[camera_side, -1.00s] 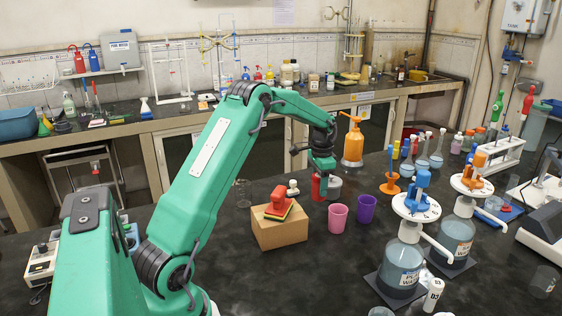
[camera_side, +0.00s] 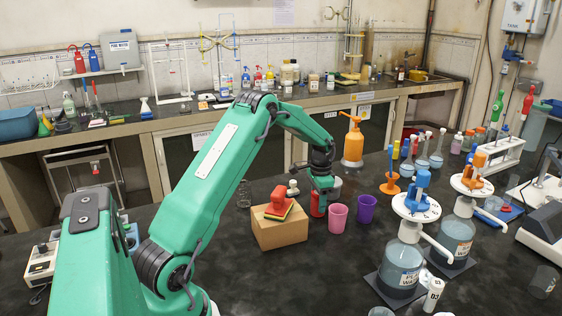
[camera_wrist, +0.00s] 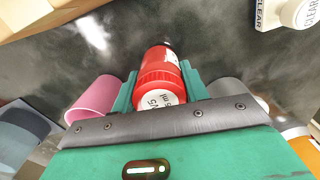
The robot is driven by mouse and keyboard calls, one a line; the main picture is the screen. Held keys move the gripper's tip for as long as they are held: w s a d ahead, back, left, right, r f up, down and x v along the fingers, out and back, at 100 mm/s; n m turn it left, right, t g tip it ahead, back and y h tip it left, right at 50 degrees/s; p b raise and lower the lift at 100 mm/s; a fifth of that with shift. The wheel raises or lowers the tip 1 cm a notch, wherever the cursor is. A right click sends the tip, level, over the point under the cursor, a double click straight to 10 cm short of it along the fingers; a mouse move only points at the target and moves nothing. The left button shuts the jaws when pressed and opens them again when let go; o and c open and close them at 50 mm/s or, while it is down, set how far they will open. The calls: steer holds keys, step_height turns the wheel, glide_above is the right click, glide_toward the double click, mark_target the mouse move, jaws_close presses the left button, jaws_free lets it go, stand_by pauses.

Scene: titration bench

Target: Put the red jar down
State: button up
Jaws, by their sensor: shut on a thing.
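The red jar (camera_side: 318,205) is upright in my gripper (camera_side: 320,190), low over the dark bench, between the cardboard box and the pink cup. I cannot tell whether its base touches the bench. In the wrist view the red jar (camera_wrist: 160,66), with a white label on its lid, sits between the two green fingers of my gripper (camera_wrist: 158,84), which are shut on it. In the side view the fingers hide its upper part.
A cardboard box (camera_side: 280,233) with a red stamp-like block on top stands close left. A pink cup (camera_side: 338,219) and a purple cup (camera_side: 366,209) stand close right. A small white-capped item (camera_side: 293,188) is behind the box. Open bench lies in front.

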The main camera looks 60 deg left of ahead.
steer(key=shift+f, duration=0.1)
steer(key=o, duration=1)
step_height(320, 180, up, 12)
steer(key=shift+r, duration=0.15)
stand_by(0.7)
